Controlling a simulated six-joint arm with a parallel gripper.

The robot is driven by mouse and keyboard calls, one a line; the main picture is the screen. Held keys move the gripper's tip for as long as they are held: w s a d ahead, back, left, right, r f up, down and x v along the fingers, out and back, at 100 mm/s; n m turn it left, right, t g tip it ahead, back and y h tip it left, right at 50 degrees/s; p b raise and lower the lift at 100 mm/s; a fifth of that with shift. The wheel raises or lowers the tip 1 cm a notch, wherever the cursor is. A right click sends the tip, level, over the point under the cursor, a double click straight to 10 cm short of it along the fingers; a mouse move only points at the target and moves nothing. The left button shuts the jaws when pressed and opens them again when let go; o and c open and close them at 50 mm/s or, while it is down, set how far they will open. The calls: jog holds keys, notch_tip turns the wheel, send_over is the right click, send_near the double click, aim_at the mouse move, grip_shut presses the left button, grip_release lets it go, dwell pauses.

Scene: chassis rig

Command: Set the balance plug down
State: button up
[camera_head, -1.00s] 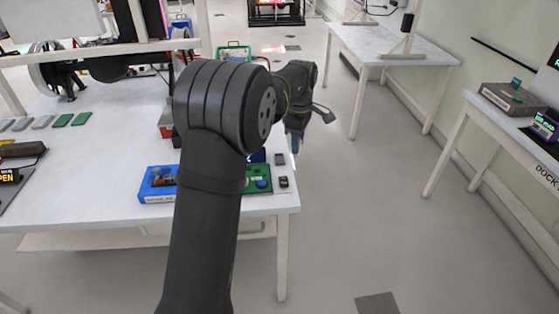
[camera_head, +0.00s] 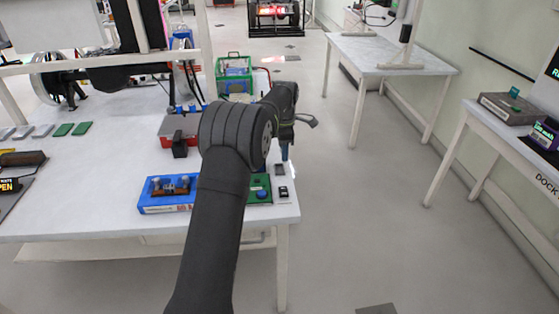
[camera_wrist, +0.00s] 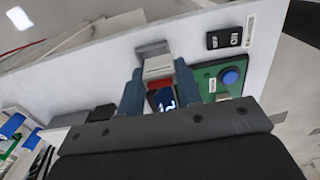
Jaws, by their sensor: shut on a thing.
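My gripper (camera_wrist: 159,82) has its two blue fingers shut on a light grey block (camera_wrist: 158,66), which I take to be the balance plug. In the wrist view a red part and a small lit display (camera_wrist: 162,100) show between the fingers; I cannot tell whether they belong to the block. A darker grey piece (camera_wrist: 151,47) lies just beyond the fingertips; I cannot tell whether the block touches it. In the head view my gripper (camera_head: 284,152) is over the white table's right edge, and the block is not distinguishable there.
A green board (camera_wrist: 224,80) with a blue button sits right of the fingers, beside a small black device (camera_wrist: 230,38). On the white table (camera_head: 90,195) are a blue tray (camera_head: 153,207), a red box (camera_head: 168,128) and a green crate (camera_head: 236,66).

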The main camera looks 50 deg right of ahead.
jog(key=shift+w+f, duration=0.75)
jog(key=shift+w, duration=0.3)
jog(key=shift+f, duration=1.85)
jog(key=shift+f, duration=0.2)
jog(key=o, duration=1)
jog(key=shift+c, duration=0.2)
jog(key=shift+r, duration=0.1)
notch_tip(320, 180, up, 12)
